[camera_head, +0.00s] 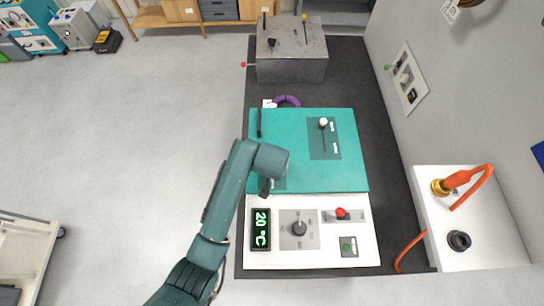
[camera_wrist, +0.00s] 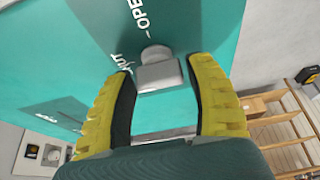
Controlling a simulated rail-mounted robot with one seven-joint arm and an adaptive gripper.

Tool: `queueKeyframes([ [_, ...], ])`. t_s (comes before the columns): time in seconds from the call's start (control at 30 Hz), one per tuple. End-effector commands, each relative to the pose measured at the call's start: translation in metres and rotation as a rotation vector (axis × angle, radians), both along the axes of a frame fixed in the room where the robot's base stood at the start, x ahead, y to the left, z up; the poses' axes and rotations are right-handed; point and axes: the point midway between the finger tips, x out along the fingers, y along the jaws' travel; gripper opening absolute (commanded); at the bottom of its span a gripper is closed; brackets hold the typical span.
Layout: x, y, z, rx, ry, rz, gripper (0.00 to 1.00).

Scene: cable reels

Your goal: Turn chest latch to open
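The teal chest (camera_head: 290,150) stands on the dark bench, with its lid down. The chest latch (camera_wrist: 158,75) is a grey knob with a blocky handle on the teal face, seen in the wrist view. White lettering beside it reads "OPE" and "UT", partly cut off or covered. My gripper (camera_wrist: 161,66) is open, its yellow fingers on either side of the latch handle with narrow gaps. In the head view my gripper (camera_head: 268,188) is over the chest's front left part, and my arm hides the latch there.
A white-knobbed lever (camera_head: 323,124) stands on the chest top. A white control panel (camera_head: 310,258) with a dial and red knob is in front. A grey metal box (camera_head: 291,68) is behind.

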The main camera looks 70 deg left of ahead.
Motion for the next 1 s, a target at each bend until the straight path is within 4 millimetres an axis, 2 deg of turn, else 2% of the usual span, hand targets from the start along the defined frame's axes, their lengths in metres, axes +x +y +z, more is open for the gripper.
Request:
queueKeyframes([
  [0.03,0.0000,-0.0001,0.0001,0.000,0.000,0.000,0.43],
  [0.2,-0.0001,-0.0002,0.0000,0.000,0.000,0.000,0.10],
  [0.23,-0.0001,-0.0003,-0.0001,0.000,0.000,0.000,0.09],
  [0.67,-0.0010,-0.0003,0.0006,-0.003,0.002,-0.060,0.09],
  [1.0,-0.0016,-0.0004,0.0014,-0.004,0.002,-0.305,0.09],
])
